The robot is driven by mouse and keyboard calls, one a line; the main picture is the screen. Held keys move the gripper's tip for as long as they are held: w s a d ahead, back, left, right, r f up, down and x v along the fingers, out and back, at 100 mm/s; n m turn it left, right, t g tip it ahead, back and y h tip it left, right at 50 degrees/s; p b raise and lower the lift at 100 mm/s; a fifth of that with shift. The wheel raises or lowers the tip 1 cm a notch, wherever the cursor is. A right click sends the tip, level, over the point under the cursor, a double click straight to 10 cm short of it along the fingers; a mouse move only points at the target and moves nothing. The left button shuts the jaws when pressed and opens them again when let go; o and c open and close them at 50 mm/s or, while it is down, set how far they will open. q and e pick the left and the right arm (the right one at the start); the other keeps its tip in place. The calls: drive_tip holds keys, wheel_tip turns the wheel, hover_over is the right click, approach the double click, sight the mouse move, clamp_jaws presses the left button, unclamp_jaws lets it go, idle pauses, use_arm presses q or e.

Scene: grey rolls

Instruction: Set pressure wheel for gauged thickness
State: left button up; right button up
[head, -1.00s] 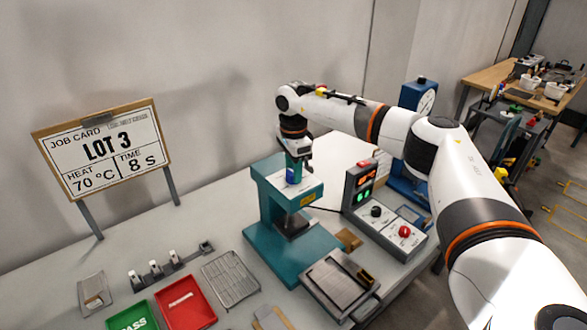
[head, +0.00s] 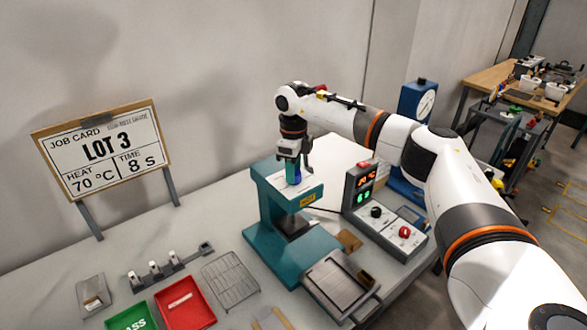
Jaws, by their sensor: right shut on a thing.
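The teal press (head: 262,208) stands on the grey table at the middle of the head view. Its pressure wheel (head: 293,176), a small blue and green part, sits on top of the press. My right gripper (head: 293,166) points down from above and is shut on the wheel, with its fingers partly covering it. The job card (head: 103,146) on the left reads LOT 3, heat 70 °C, time 8 s. My left gripper is out of view.
A control box (head: 385,215) with a lit display, a black knob and a red button stands right of the press. A dial gauge (head: 420,104) is behind it. A red tray (head: 185,303), a green tray (head: 133,319) and a wire rack (head: 231,281) lie in front.

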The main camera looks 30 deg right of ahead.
drive_tip(key=shift+r+m, duration=0.1)
drive_tip(key=shift+m, duration=0.2)
drive_tip(key=o, duration=1)
drive_tip(key=shift+w+r+b, duration=0.1)
drive_tip(key=shift+r+b, duration=0.2)
drive_tip(key=shift+r, duration=0.15)
wheel_tip(320, 180, up, 11)
drive_tip(key=b, duration=0.3)
